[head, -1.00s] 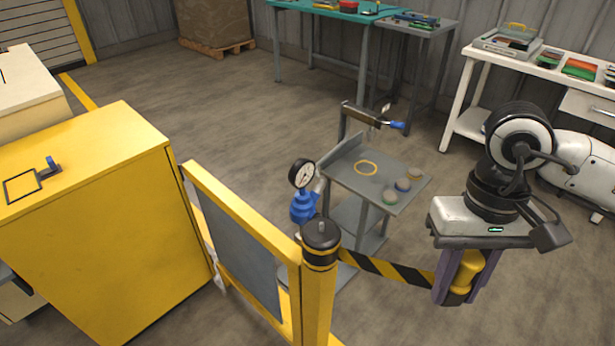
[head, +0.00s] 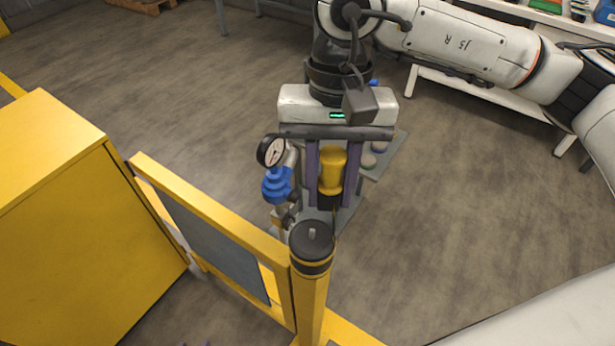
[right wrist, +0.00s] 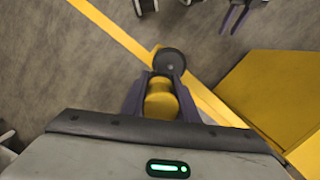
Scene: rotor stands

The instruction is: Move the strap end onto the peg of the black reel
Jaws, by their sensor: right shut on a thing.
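The strap end (head: 331,172) is a yellow knob with a black lower part. My right gripper (head: 327,203) is shut on it, with purple fingers on both sides, above and just behind the black reel in the head view. The black reel (head: 311,243), with a small grey peg (head: 312,233) on top, sits on a yellow post. In the right wrist view the strap end (right wrist: 160,100) is between the fingers, and the reel (right wrist: 170,62) is just beyond them. The strap itself is mostly hidden. My left gripper (right wrist: 246,12) shows in the right wrist view, its fingers apart and empty.
A yellow-framed gate panel (head: 215,235) joins the post on the left, beside a yellow cabinet (head: 75,210). A blue valve with a gauge (head: 272,151) stands close left of my right gripper. A grey cart (head: 388,158) is partly hidden behind it. Floor at right is clear.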

